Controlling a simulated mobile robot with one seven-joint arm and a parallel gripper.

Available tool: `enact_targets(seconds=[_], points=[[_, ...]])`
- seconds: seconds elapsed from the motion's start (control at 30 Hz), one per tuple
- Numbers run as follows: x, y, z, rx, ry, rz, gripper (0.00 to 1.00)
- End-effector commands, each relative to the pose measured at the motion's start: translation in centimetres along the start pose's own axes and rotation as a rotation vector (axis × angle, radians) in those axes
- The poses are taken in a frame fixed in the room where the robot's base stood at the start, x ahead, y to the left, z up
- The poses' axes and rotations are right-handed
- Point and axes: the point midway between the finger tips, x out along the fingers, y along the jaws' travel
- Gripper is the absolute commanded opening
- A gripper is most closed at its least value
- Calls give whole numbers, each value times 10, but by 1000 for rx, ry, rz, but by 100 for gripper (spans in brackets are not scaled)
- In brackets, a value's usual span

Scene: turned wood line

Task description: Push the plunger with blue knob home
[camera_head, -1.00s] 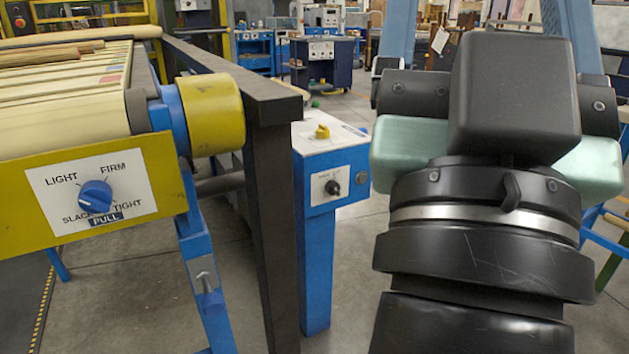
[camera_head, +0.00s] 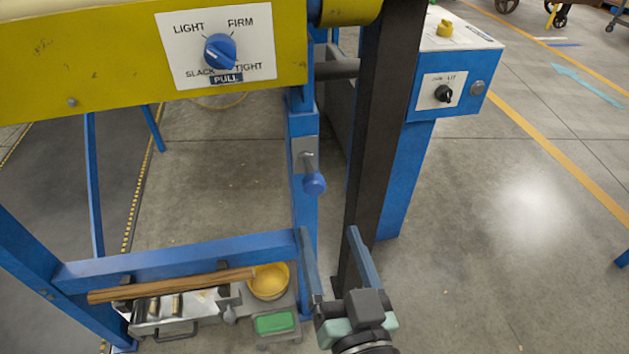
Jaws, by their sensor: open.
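The plunger with the blue knob (camera_head: 314,183) sticks out from a small grey plate on the blue upright leg (camera_head: 305,225) below the yellow beam. A short metal rod shows between the plate and the round knob. My gripper (camera_head: 328,235) is open and empty, its two long blue-grey fingers pointing up the picture. The fingertips are a little below the knob in the picture and apart from it. I cannot tell their distance from it in depth.
A blue dial (camera_head: 220,50) marked LIGHT, FIRM, SLACK and TIGHT sits on the yellow beam (camera_head: 110,55). A dark post (camera_head: 383,130) and a blue control box (camera_head: 455,85) stand to the right. Below left are a blue rail (camera_head: 180,260), wooden stick (camera_head: 170,286) and yellow bowl (camera_head: 268,281).

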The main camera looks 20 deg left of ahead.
Motion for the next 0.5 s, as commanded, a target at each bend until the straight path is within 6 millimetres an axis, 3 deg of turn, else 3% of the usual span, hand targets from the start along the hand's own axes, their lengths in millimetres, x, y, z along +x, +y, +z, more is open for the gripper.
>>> enact_targets(seconds=[0.3, 0.5], points=[[65, -1, -2, -3, 2, -3, 74], [96, -1, -1, -1, 2, -2, 74]])
